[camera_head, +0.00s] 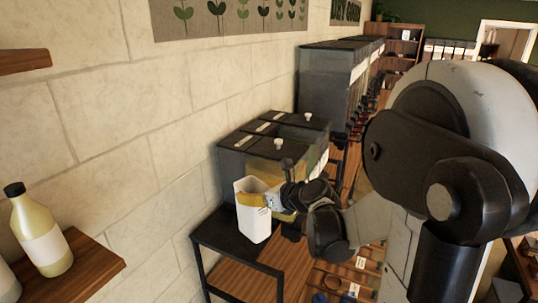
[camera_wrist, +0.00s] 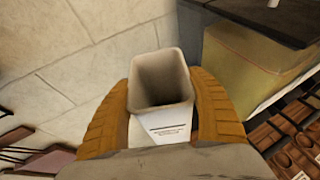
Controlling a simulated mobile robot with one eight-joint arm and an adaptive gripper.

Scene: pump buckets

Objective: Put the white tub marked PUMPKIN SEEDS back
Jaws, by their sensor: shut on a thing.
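A white, open-topped square tub (camera_head: 251,222) is held in my gripper (camera_head: 268,195). In the head view it hangs upright, in front of the dark-lidded bins and over or near the black end of a stand. In the wrist view the tub (camera_wrist: 163,95) sits between the two orange-brown fingers of my gripper (camera_wrist: 163,105), which press on its sides. Its inside is dark and looks empty. A small label shows on its near face, but I cannot read it.
Clear bins with black lids (camera_head: 275,140) stand just behind the tub. A wooden wall shelf (camera_head: 85,268) holds a capped bottle (camera_head: 40,230) at left. The stone wall (camera_head: 110,120) is close on the left.

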